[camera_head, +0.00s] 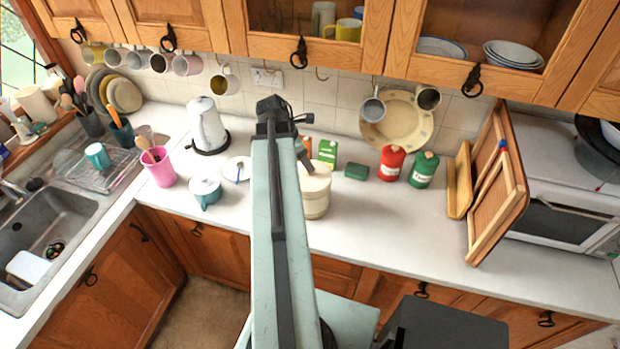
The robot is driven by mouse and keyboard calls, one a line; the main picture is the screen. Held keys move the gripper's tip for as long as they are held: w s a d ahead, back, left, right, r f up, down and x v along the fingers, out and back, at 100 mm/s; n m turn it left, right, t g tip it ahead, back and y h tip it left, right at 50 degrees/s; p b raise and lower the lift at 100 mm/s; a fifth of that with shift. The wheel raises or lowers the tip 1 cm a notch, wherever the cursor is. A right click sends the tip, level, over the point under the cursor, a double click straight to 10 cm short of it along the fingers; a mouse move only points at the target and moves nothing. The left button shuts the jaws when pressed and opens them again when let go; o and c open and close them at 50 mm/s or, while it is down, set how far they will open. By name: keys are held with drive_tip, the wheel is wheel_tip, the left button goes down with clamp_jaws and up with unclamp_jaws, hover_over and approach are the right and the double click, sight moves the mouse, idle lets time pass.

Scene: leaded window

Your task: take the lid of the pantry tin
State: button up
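A round cream tin (315,204) stands upright on the counter just right of my arm. Its pale lid (318,177) sits on top, and I take this to be the pantry tin. My arm rises through the middle of the view and hides the tin's left edge. My gripper (306,164) points down at the lid's upper left side. Whether it touches the lid, and how its fingers stand, I cannot tell. A red tin (391,164) and a green tin (423,171) stand farther right.
A green carton (327,152) and a dark green box (356,172) stand behind the tin. A teal pot (205,190), white plate (237,170) and kettle (207,127) are left. Wooden boards (497,190) lean at right. Cupboards hang above. The front counter right of the tin is clear.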

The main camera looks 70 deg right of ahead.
drive_tip(key=b+x, duration=0.3)
drive_tip(key=x, duration=0.2)
drive_tip(key=shift+w+b, duration=0.15)
drive_tip(key=shift+b, duration=0.15)
drive_tip(key=shift+r, duration=0.2)
clamp_jaws()
wheel_tip(320, 180, up, 10)
drive_tip(key=p, duration=1)
